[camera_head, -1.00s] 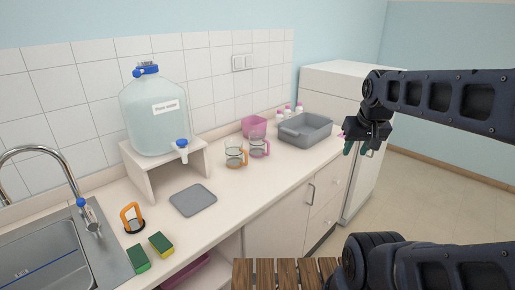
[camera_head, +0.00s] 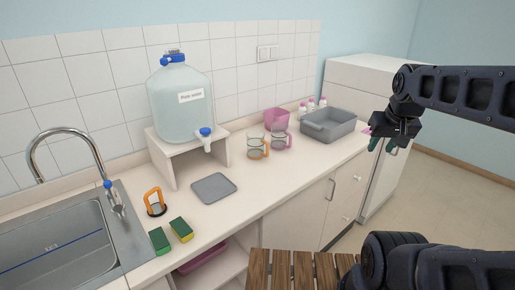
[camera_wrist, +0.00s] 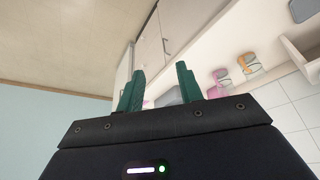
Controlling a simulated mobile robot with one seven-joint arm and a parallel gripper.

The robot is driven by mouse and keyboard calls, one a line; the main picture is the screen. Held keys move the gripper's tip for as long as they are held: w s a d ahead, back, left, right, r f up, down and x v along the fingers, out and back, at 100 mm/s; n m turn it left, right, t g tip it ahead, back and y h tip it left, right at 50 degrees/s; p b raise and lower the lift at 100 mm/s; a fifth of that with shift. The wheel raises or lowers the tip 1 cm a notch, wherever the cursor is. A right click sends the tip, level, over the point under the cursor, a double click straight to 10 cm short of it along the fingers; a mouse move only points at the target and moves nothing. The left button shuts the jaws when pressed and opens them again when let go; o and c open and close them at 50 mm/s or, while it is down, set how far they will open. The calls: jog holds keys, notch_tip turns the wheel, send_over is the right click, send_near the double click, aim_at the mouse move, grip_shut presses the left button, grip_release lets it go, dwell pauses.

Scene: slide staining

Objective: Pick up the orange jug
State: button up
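The orange jug (camera_head: 256,146), a clear jug with an orange handle and base band, stands upright on the counter. It also shows in the wrist view (camera_wrist: 249,63), right of my fingers. A similar pink-handled jug (camera_head: 280,137) stands just behind it to the right. My gripper (camera_head: 383,145) is raised in front of the counter's right end, well to the right of the orange jug and apart from it. In the wrist view my gripper (camera_wrist: 160,66) has its two green fingers spread, with nothing between them.
A grey tub (camera_head: 330,127), pink container (camera_head: 277,119) and small pink-capped bottles (camera_head: 311,104) stand near the jugs. A large water bottle (camera_head: 181,100) sits on a white stand (camera_head: 160,156). A grey mat (camera_head: 214,188) lies on the counter. A sink (camera_head: 60,240) is at left.

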dwell(0.3)
jog(key=shift+c, duration=1.2)
